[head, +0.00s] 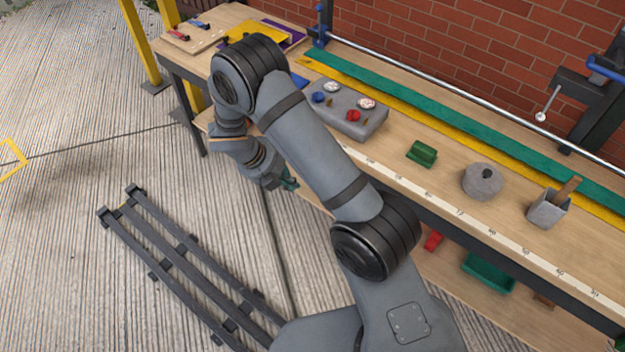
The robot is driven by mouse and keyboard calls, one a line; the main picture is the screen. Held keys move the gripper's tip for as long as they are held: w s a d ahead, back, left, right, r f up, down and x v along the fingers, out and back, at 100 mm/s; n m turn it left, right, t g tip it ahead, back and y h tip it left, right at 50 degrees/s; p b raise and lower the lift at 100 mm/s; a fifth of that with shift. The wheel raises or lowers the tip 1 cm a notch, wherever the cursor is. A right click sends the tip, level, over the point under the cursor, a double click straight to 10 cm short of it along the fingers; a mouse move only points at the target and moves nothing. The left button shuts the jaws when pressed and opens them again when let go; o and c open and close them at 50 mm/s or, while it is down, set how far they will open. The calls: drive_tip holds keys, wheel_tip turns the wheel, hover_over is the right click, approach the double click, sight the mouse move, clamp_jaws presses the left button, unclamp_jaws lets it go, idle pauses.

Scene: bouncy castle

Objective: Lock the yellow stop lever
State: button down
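I cannot clearly make out a yellow stop lever. The yellow parts on the bench (560,262) are a long yellow strip (440,120) along its back and a flat yellow piece (262,27) at the far left end, partly hidden by my arm. My gripper (290,183) hangs low beside the front edge of the bench, apart from these yellow parts. Only its dark green tips show past my arm, and whether they are open or shut is not visible.
A grey control box (345,112) with coloured knobs, a green block (422,153), a round grey pot (482,181) and a grey holder (547,209) stand on the bench. A metal bar (440,80) spans the back. Dark rails (185,262) lie on the floor.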

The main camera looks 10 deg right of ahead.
drive_tip(key=shift+w+d+r+n+h, duration=0.1)
drive_tip(key=shift+d+r+n, duration=0.05)
drive_tip(key=shift+n, duration=1.75)
drive_tip(key=shift+w+d+r+n+h, duration=0.1)
drive_tip(key=shift+d+r+n, duration=0.1)
drive_tip(key=shift+n, duration=1.7)
drive_tip(key=shift+d+r+n+h, duration=0.1)
drive_tip(key=shift+d+n, duration=0.05)
drive_tip(key=shift+n, duration=1.75)
drive_tip(key=x, duration=1.4)
drive_tip(key=shift+p, duration=0.4)
drive_tip(key=shift+a+f, duration=0.1)
drive_tip(key=shift+f+b, duration=0.4)
drive_tip(key=shift+b, duration=0.4)
